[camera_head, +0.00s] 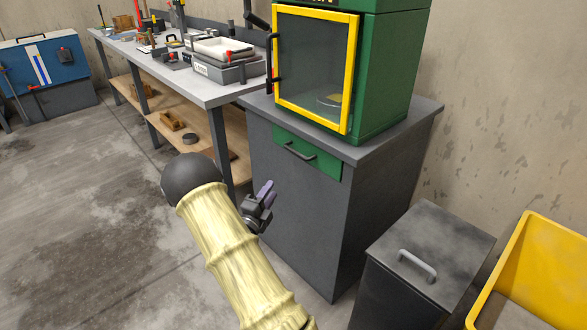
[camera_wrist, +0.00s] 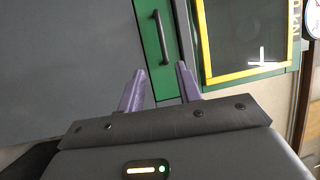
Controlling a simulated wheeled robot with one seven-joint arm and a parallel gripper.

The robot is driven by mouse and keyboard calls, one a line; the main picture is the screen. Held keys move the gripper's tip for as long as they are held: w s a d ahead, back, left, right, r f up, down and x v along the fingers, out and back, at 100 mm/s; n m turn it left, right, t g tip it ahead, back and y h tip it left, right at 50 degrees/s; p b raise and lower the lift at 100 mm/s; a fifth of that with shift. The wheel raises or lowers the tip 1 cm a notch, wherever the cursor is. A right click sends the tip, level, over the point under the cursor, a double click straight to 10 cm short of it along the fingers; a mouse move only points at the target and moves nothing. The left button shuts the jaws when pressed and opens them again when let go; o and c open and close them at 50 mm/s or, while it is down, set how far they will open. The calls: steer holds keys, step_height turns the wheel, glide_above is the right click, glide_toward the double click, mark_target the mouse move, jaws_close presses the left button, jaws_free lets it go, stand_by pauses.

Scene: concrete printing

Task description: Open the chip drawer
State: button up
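The chip drawer (camera_head: 312,156) is a green front with a dark bar handle (camera_head: 299,151), set at the top of a grey cabinet (camera_head: 300,215). The drawer front sits flush and looks closed. In the wrist view the green drawer front (camera_wrist: 146,30) runs up the picture, with its handle (camera_wrist: 161,37) beyond my fingertips. My gripper (camera_head: 267,190) is in front of the cabinet, below and left of the handle. In the wrist view my gripper (camera_wrist: 158,75) has its two purple fingers apart with nothing between them. It does not touch the handle.
A green machine with a yellow-framed glass door (camera_head: 316,70) stands on the cabinet. A lidded grey bin (camera_head: 430,250) and a yellow container (camera_head: 530,270) stand to the right. A workbench (camera_head: 200,88) with tools extends left. The concrete floor at left is clear.

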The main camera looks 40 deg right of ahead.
steer(key=shift+r, duration=0.1)
steer(key=x, duration=1.7)
steer(key=shift+d+r+b, duration=0.15)
steer(key=shift+r+b, duration=0.05)
steer(key=shift+b, duration=0.2)
steer(key=shift+w, duration=0.1)
jaws_close()
